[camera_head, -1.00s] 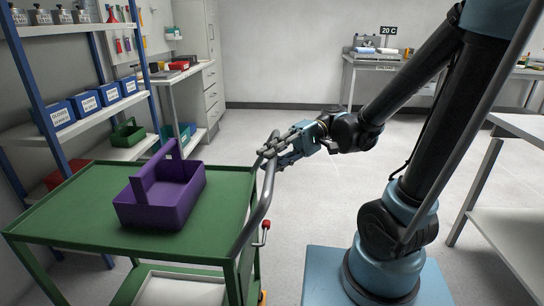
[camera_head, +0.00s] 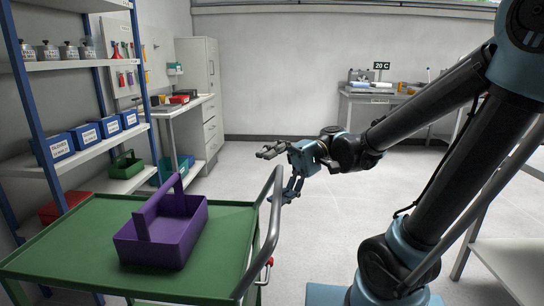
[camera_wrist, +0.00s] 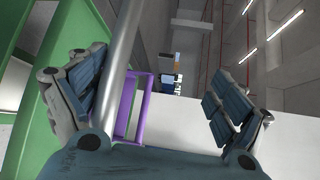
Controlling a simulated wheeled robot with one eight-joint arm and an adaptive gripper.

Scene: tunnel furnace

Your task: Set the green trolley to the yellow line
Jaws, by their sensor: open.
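The green trolley (camera_head: 85,233) stands at the lower left, with a purple tote (camera_head: 168,240) with a handle on its top. Its grey push handle (camera_head: 264,237) runs along the right end. My gripper (camera_head: 277,172) is open just beyond the far upper end of that handle, with nothing visibly held. In the wrist view the fingers (camera_wrist: 155,100) are spread wide. The grey handle bar (camera_wrist: 119,70) passes close by the left finger, and I cannot tell whether they touch. The purple tote (camera_wrist: 133,108) shows behind the bar. No yellow line is visible.
A blue-posted shelf (camera_head: 75,143) with blue bins and a green tote (camera_head: 125,164) stands at the left. A grey cabinet (camera_head: 203,95) and a bench marked 20 C (camera_head: 380,98) are at the back. A table (camera_head: 510,262) is at right. The middle floor is clear.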

